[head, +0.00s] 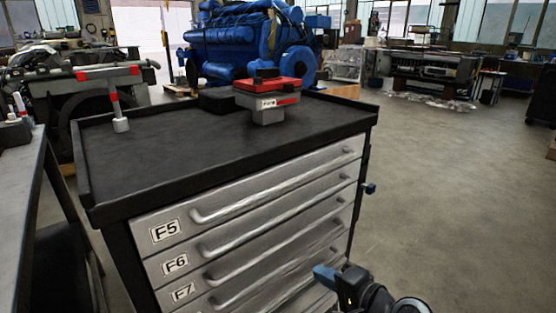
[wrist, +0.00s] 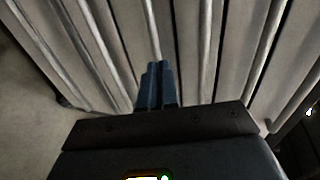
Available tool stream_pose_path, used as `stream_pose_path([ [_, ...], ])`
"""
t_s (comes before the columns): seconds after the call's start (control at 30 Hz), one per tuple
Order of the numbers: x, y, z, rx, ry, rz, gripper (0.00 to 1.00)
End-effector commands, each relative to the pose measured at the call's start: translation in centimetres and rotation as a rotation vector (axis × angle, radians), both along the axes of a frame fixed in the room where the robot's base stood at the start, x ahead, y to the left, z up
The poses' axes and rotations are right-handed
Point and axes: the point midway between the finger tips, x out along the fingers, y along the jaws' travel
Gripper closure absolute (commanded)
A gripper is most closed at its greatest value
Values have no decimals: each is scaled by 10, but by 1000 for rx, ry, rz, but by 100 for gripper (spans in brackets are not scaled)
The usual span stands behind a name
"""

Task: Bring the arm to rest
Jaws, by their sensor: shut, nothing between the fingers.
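My gripper (head: 326,275) shows at the bottom of the head view, low in front of the lower drawers of a tool cabinet (head: 222,182). In the wrist view its blue fingers (wrist: 157,85) are together with nothing between them, and the drawer fronts and handles (wrist: 200,50) lie beyond them. I cannot tell how far the fingertips are from the drawer fronts. Part of my arm (head: 375,298) shows at the bottom edge.
On the cabinet's black top (head: 190,142) stand a T-shaped tool with red ends (head: 115,100) and a grey and red device (head: 268,100). A workbench (head: 18,190) stands at the left. A blue engine (head: 245,45) is behind. The floor (head: 450,190) at the right is clear.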

Motion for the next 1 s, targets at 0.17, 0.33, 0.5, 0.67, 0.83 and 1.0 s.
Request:
stream_pose_path([
  [0.17,-62,-8,-28,-127,-20,-69,100],
  [0.33,-132,-23,-42,-296,-59,-133,100],
  [0.5,-204,-38,-38,-478,-103,-173,100],
  [0.67,-269,-53,-19,-656,-150,-191,100],
  [0.83,-334,-67,18,-851,-211,-186,100],
  [1.0,-391,-78,68,-1045,-285,-155,100],
])
